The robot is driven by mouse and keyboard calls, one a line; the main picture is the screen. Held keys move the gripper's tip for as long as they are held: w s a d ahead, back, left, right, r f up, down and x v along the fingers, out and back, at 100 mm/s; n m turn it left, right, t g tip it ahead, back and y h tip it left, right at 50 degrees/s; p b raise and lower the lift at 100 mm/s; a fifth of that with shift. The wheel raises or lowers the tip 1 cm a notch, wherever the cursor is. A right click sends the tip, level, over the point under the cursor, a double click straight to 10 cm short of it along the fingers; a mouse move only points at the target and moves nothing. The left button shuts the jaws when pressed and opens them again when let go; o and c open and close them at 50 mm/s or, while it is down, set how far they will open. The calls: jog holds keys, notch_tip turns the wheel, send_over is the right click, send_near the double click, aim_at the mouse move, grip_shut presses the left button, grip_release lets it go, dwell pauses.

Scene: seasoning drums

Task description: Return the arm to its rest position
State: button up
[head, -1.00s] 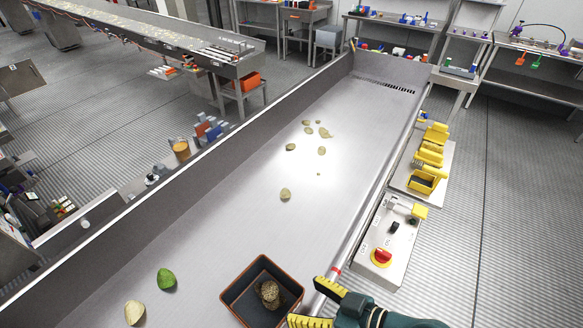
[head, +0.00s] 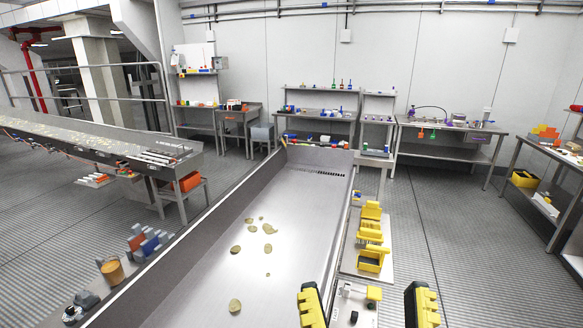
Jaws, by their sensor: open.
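My gripper (head: 367,305) is at the bottom right of the head view. Its two yellow and black fingers stand wide apart, with nothing held between them. It is over the right side of the metal trough (head: 305,215), in front of the control box (head: 352,306), which shows between the fingers. The rest of my arm is out of frame.
Several potato chips (head: 236,249) lie in the trough. Yellow holders (head: 370,238) sit on a plate along its right side. Workbenches (head: 322,127) line the back wall. A conveyor (head: 90,145) runs at left. The floor at right (head: 440,230) is clear.

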notch_tip(320, 180, up, 26)
jog(key=p, duration=2.2)
